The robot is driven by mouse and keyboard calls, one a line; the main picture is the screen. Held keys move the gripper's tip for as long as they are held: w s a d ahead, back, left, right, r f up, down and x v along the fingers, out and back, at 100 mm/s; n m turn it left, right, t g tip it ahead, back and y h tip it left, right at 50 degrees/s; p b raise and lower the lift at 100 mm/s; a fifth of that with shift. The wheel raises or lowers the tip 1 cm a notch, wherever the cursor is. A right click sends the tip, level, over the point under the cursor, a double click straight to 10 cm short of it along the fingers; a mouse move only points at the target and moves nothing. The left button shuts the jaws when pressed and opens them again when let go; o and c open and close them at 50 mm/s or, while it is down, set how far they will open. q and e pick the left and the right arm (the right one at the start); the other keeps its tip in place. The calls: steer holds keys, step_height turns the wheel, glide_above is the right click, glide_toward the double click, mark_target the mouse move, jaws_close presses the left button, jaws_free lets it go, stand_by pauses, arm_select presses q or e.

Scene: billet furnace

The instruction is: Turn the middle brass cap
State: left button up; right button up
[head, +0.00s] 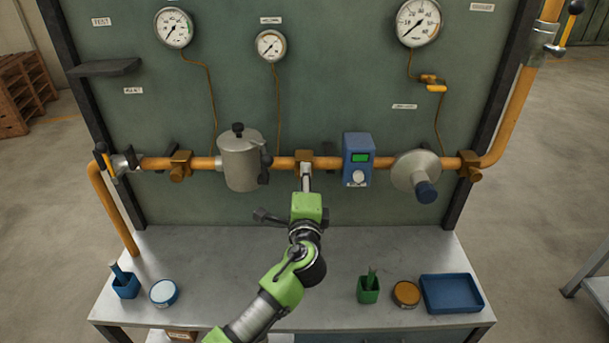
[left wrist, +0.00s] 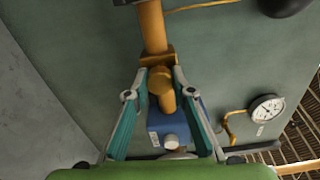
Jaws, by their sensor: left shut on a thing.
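The middle brass cap sits on a brass fitting (head: 304,155) on the orange pipe, between the grey canister and the blue meter. In the head view my left gripper (head: 306,178) reaches up to it from below and hides most of the cap. In the left wrist view the round brass cap (left wrist: 159,81) lies between the two fingers of my left gripper (left wrist: 160,76), which is shut on it. Two similar brass caps show at the left (head: 178,172) and right (head: 472,172) of the pipe. My right gripper is not in view.
The grey canister (head: 241,165) is left of the gripper. The blue meter (head: 357,160) and a grey disc (head: 412,170) are to its right. Below, the metal bench (head: 220,270) bears small cups, tins and a blue tray (head: 450,308). Gauges hang above.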

arm_select(q)
steer(key=shift+f+m, duration=0.1)
steer(key=shift+m, duration=0.2)
stand_by(0.4)
steer(key=o, duration=1.1)
steer(key=shift+o, duration=0.2)
steer(key=s, duration=1.2)
